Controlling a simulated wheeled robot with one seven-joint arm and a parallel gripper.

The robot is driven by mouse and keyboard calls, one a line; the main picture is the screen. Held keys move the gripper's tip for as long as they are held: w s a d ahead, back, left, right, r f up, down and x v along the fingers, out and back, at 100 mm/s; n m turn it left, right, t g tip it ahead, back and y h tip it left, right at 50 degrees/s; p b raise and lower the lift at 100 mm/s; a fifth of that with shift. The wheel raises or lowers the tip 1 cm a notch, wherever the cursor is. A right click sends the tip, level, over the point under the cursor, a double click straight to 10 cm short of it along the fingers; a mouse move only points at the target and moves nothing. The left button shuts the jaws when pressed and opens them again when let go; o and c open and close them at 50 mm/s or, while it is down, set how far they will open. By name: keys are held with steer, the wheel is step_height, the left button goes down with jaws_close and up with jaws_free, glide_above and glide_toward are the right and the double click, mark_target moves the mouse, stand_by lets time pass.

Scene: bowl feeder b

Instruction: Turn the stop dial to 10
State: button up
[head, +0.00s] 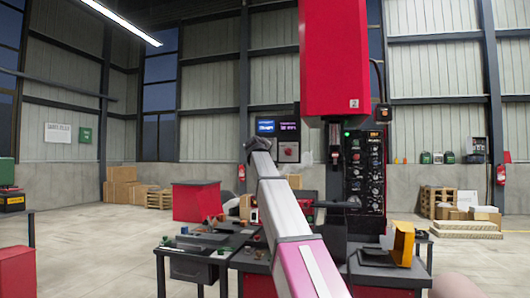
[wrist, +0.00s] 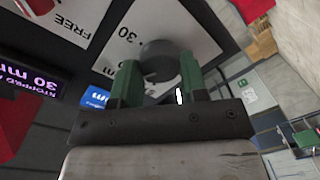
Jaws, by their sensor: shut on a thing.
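In the wrist view, a dark round knob, which looks like the stop dial (wrist: 162,52), sits in front of a white plate printed in black. My gripper (wrist: 158,74) has its green fingers on either side of the knob and is shut on it. Readable marks near the knob are "FREE" and "30"; I cannot see a 10, and the pointer cannot be made out. A dark display (wrist: 30,80) at the left reads "30 mm" in purple. In the head view my arm reaches to the machine, and its own end hides the dial.
In the head view, a red machine head (head: 334,60) hangs above a black control panel (head: 364,170) with several knobs. A yellow part (head: 403,243) stands at the right. A bench (head: 195,265) with small items is at the left. Open floor lies on both sides.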

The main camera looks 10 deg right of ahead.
steer(key=shift+a+f+n+h, duration=0.1)
steer(key=shift+n+h, duration=0.3)
steer(key=shift+n, duration=4.4)
steer(key=o, duration=0.9)
steer(key=v, duration=1)
steer(key=shift+s+a, duration=0.2)
steer(key=shift+s, duration=0.15)
